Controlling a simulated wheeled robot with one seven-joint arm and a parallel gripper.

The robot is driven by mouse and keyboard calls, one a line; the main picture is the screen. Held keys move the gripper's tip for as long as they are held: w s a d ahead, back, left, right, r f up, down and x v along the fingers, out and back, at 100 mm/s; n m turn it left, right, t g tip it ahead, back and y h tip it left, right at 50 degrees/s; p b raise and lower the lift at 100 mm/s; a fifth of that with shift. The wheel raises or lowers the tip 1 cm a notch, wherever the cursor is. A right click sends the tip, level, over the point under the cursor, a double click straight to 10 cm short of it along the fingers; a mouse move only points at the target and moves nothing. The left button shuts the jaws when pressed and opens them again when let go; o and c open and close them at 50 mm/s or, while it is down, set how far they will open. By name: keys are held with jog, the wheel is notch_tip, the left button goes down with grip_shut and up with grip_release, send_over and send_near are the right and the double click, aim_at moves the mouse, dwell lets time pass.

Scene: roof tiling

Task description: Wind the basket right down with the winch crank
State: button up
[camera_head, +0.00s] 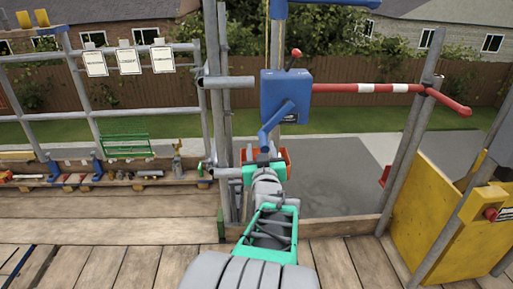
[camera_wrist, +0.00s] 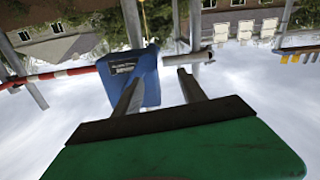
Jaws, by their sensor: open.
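The blue winch (camera_head: 287,88) is fixed to a post at the middle of the head view, and its blue crank (camera_head: 277,122) slants down and left. A red-knobbed lever (camera_head: 296,53) stands on top of the winch. My gripper (camera_head: 263,156) is just below the crank's lower end. The wrist view is upside down; there my open gripper (camera_wrist: 156,88) has its fingers apart, with the winch (camera_wrist: 147,80) beyond them. I cannot tell whether the crank handle lies between the fingers. An orange container (camera_head: 283,156), seemingly the basket, is partly hidden behind my gripper.
A red-and-white bar (camera_head: 375,88) crosses right of the winch above an opening. A yellow panel (camera_head: 440,215) stands at the right. Rails with paper notices (camera_head: 128,61) and a low row of tools (camera_head: 105,178) are at the left. Bare planks (camera_head: 130,268) lie in front.

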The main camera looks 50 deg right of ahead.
jog(key=x, duration=0.7)
jog(key=shift+w+d+f, duration=0.25)
jog(key=shift+d+f, duration=0.05)
jog(key=shift+f, duration=0.05)
jog(key=shift+c, duration=0.4)
jog(key=c, duration=0.4)
jog(key=shift+a+f, duration=0.15)
jog(key=shift+f, duration=0.05)
grip_shut()
jog(key=shift+w, duration=0.1)
jog(key=shift+r, duration=0.25)
jog(key=c, duration=0.6)
grip_release()
